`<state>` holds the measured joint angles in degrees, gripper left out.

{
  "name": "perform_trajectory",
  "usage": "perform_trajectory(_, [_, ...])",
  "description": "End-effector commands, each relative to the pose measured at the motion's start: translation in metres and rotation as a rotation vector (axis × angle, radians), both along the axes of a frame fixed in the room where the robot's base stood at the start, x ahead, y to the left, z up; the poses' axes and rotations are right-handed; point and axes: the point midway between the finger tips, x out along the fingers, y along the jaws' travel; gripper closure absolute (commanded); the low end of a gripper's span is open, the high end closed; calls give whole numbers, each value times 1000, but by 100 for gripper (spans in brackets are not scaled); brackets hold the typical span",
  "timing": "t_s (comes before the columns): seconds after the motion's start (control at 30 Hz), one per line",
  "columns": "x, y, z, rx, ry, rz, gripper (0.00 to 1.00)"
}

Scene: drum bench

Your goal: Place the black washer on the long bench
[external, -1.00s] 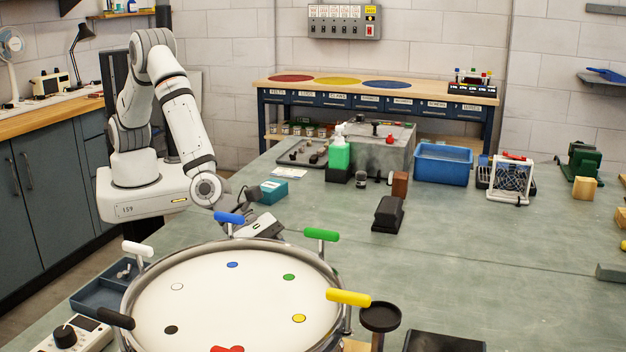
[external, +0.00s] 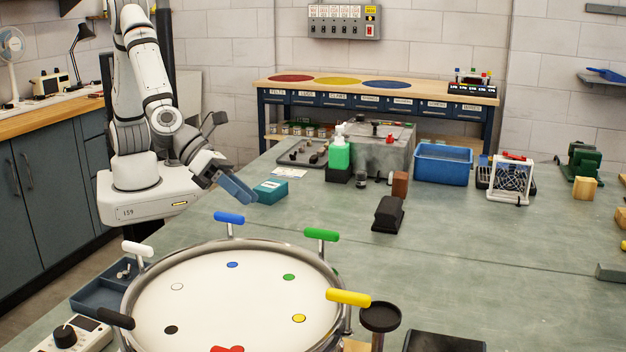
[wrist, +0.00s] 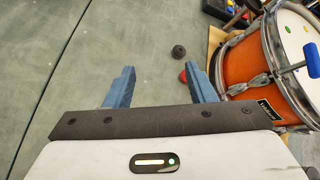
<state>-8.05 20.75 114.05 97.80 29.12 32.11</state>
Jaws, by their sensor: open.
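In the wrist view a small dark round piece (wrist: 178,51), which looks like the black washer, lies on the green bench top (wrist: 110,35). It lies ahead of my fingers, left of the orange drum (wrist: 252,65). I cannot make it out in the external view. My gripper (wrist: 160,75) is open, with nothing between its blue fingers. In the external view my gripper (external: 238,187) hangs beyond the drum (external: 255,300), left of the teal box (external: 271,191). The bench along the back wall (external: 435,92) carries red, yellow and blue discs.
A red piece (wrist: 183,76) lies close to the dark one, partly behind my right finger. Coloured handles, such as the blue one (external: 229,217), stick up around the drum. A black block (external: 388,214) and a blue bin (external: 443,165) stand further right.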

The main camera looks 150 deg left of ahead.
Motion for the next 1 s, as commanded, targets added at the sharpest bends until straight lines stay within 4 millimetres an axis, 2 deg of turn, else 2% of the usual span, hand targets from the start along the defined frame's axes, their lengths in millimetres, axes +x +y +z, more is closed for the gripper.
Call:
perform_trajectory(0.03, [-24, -5, 19, -82, -65, 110, 50])
perform_trajectory(0.2, [-108, -25, 47, -386, -235, 500, 50])
perform_trajectory(0.37, [-191, -61, 52, -685, -342, 861, 50])
perform_trajectory(0.5, [-258, -104, 48, -943, -380, 1166, 50])
perform_trajectory(0.6, [-295, -135, 43, -1098, -371, 1352, 50])
perform_trajectory(0.7, [-320, -160, 40, -1211, -348, 1489, 50])
perform_trajectory(0.8, [-335, -176, 39, -1277, -324, 1573, 50])
perform_trajectory(1.0, [-342, -184, 38, -1310, -309, 1617, 50])
